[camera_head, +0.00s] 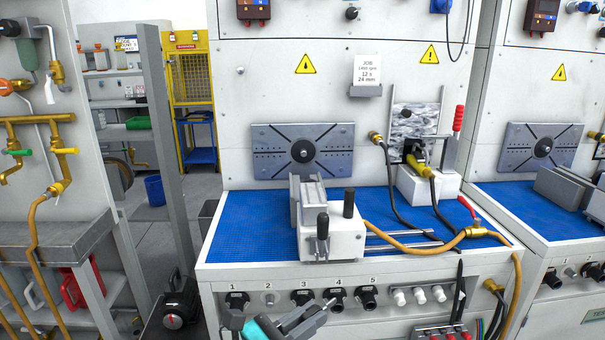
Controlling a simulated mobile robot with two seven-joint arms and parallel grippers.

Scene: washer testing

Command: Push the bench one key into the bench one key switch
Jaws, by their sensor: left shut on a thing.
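My left gripper (312,319) is at the bottom middle, in front of the bench's front panel and below its row of numbered controls. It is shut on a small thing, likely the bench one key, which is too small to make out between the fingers. A smaller silver round fitting (269,299) sits at label 2 and looks like a key switch, though I cannot make out a keyhole. The gripper is below and to the right of this fitting, apart from it. My right gripper is not in view.
The blue-topped bench (245,238) carries a white clamping fixture (333,240) and an orange hose (395,241). Black knobs (303,298) and white knobs (419,295) line the front panel. A grey post (168,150) stands left of the bench.

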